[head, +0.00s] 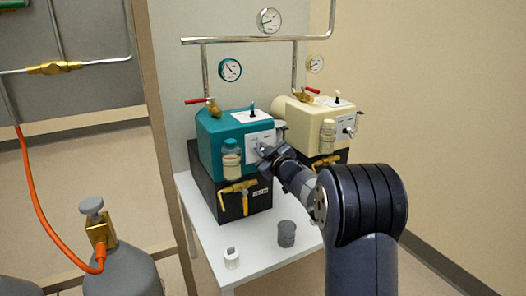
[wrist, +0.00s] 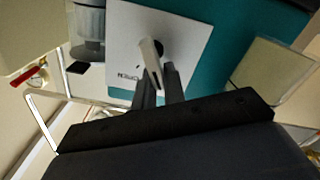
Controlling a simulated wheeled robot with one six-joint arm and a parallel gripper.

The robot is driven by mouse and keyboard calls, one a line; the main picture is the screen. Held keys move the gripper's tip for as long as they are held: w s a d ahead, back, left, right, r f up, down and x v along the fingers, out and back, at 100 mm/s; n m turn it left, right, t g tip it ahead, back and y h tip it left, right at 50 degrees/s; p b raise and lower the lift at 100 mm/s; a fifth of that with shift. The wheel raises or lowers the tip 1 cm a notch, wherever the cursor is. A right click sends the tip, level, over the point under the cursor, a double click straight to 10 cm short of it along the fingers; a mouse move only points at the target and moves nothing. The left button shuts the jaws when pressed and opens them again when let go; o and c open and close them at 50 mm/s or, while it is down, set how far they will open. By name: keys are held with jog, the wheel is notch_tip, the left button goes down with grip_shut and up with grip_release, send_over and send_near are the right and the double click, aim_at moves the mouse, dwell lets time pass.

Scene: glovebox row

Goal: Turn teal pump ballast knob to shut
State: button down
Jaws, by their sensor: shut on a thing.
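The teal pump (head: 222,135) stands on a black base at the left of the white table. It also fills the upper right of the wrist view (wrist: 210,70). Its ballast knob, a pale lever on a dark hub (wrist: 151,55), sits on a white label plate (wrist: 180,38) with the word OPEN partly readable. My gripper (wrist: 160,80) is at this plate, its two dark fingers closed on the lower end of the lever. In the head view my gripper (head: 265,152) reaches the pump's front face and hides most of the knob.
A cream pump (head: 300,112) stands close on the right. A clear jar (head: 231,158) and a brass valve with a yellow handle (head: 240,188) are on the teal pump's front left. A grey cup (head: 286,233) and a small white container (head: 231,258) stand on the white table (head: 258,255).

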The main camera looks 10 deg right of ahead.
jog(key=c, duration=1.5)
grip_release()
jog(key=p+v, duration=0.1)
jog(key=v, duration=0.9)
jog(key=shift+s+d, duration=0.1)
jog(key=shift+s, duration=0.3)
jog(key=shift+b+x, duration=0.45)
jog(key=shift+x, duration=4.95)
